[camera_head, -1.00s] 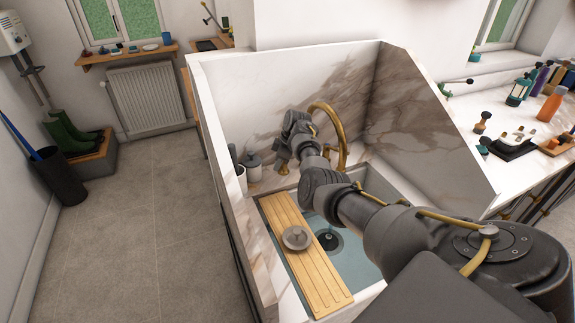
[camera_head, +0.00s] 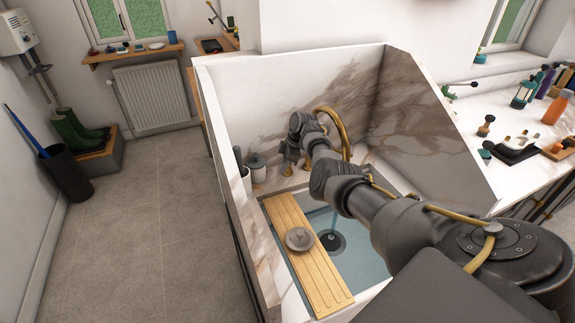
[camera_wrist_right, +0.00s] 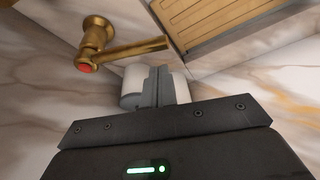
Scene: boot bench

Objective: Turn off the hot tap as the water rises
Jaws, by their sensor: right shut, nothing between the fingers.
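The hot tap (camera_wrist_right: 97,36) is a brass handle with a red dot and a lever reaching right in the right wrist view. My right gripper (camera_wrist_right: 157,70) is shut and empty, its pale fingertips close to the lever; I cannot tell whether they touch. In the head view my right gripper (camera_head: 291,163) is down at the sink's back, partly hiding the brass there. The curved brass spout (camera_head: 345,132) rises behind my arm. The sink basin (camera_head: 368,262) looks bluish with water, and a thin stream falls near the dark drain (camera_head: 332,242). My left gripper is out of view.
A wooden board (camera_head: 318,275) lies across the sink's left side with a grey round piece (camera_head: 299,239) on it. A lidded pot (camera_head: 257,168) stands in the back left corner. Marble walls (camera_head: 425,125) enclose the back and right.

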